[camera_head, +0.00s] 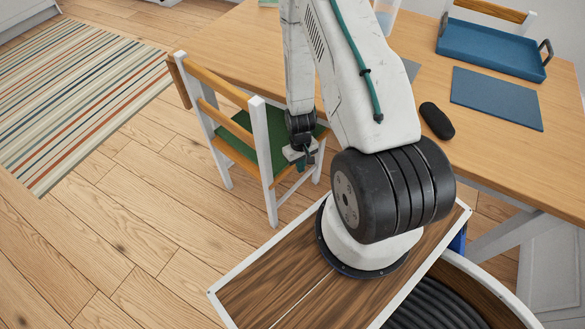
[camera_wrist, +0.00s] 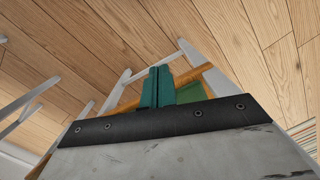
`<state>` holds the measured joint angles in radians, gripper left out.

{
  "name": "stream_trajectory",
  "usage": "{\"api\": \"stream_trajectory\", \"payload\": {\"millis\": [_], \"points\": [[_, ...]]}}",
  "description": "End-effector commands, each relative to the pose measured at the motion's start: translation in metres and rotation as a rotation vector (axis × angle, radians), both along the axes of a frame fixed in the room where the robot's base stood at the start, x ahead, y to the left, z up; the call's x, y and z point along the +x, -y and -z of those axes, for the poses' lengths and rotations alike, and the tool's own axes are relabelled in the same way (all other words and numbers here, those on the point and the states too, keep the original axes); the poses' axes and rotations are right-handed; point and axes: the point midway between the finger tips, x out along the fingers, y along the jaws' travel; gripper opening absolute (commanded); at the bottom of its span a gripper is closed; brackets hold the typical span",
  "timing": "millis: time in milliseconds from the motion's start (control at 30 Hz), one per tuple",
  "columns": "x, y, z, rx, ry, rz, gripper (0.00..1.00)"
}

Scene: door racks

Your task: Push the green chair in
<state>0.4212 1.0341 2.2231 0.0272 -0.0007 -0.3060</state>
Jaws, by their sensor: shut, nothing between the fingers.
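The green chair (camera_head: 238,146) has a white frame, wooden back slats and a green seat. It stands at the near left edge of the wooden table (camera_head: 222,42), its back turned to the left. My gripper (camera_head: 301,166) is low at the chair's near side, in front of the seat in the head view. I cannot tell whether it touches the chair. In the wrist view my gripper's green fingers (camera_wrist: 157,86) are together and empty. Part of the green seat (camera_wrist: 188,92) and a white post of the chair show behind them. My arm hides part of the seat.
A striped rug (camera_head: 75,95) lies on the wood floor at the left. On the table are a blue tray (camera_head: 490,48), a blue mat (camera_head: 496,98) and a dark oblong object (camera_head: 437,121). The floor in front of the chair (camera_head: 150,215) is clear.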

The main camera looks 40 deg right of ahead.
Motion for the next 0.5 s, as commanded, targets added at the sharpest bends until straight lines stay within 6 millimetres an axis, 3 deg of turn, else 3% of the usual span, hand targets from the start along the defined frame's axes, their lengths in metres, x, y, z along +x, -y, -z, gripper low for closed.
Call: {"api": "stream_trajectory", "payload": {"millis": [100, 267, 500], "points": [[0.018, 0.008, 0.005, -0.034, 0.082, -0.028, 0.00], [0.024, 0.011, 0.016, -0.045, 0.107, -0.041, 0.00], [0.022, 0.010, 0.060, -0.044, 0.104, -0.040, 0.00]]}}
